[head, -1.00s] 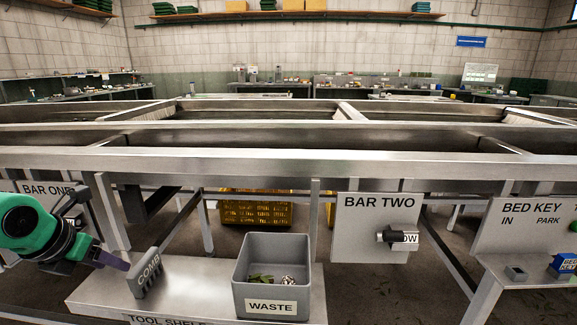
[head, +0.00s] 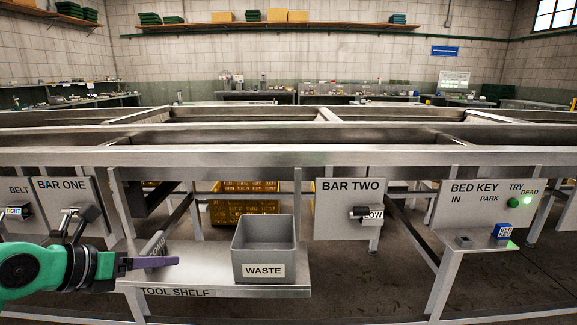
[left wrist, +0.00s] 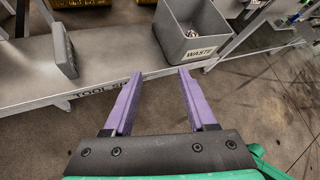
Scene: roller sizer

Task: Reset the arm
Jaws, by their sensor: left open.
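My left arm comes in from the left in the head view. Its gripper (head: 152,263), with purple fingers, is in front of the tool shelf (head: 210,263). In the left wrist view the two purple fingers (left wrist: 157,95) are spread apart with nothing between them. The grey comb block (head: 153,246) stands on the shelf, partly hidden behind the gripper; it shows clear of the fingers in the left wrist view (left wrist: 64,52). My right gripper is not in view.
A grey waste bin (head: 264,272) stands on the shelf, with small bits inside in the left wrist view. Panels BAR ONE (head: 52,187), BAR TWO (head: 347,225) and BED KEY (head: 468,205) hang below the long metal frame (head: 300,157). A blue bed key (head: 502,231) sits at right.

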